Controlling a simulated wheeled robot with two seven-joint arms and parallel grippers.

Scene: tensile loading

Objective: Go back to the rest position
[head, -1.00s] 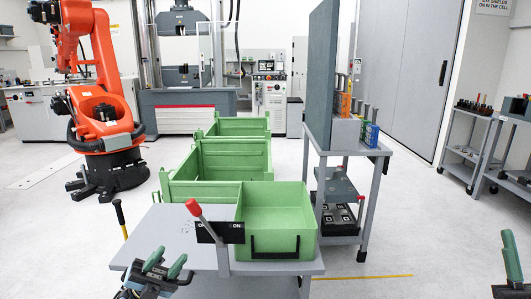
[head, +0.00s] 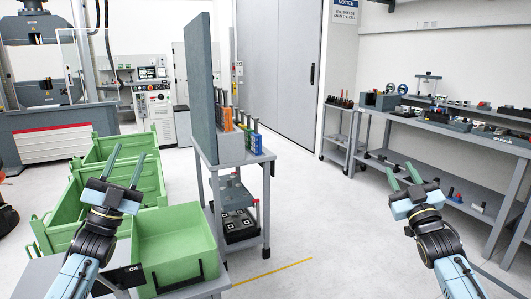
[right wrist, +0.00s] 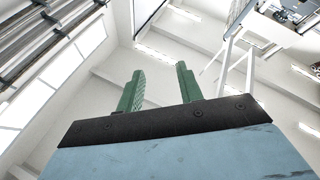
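My left gripper (head: 125,168) is raised at the left of the head view, in front of the green crates. Its green fingers are apart with nothing between them. My right gripper (head: 404,176) is raised at the right of the head view, over open floor in front of the long workbench. Its fingers are also apart and empty. In the right wrist view the right gripper (right wrist: 158,85) shows two spread green fingers against the ceiling and walls.
A green bin (head: 174,247) sits on a grey table at the lower left. Green crates (head: 122,180) stand behind it. A grey cart (head: 240,160) with a tall panel is in the middle. A workbench (head: 450,132) with tools runs along the right. The floor between cart and workbench is clear.

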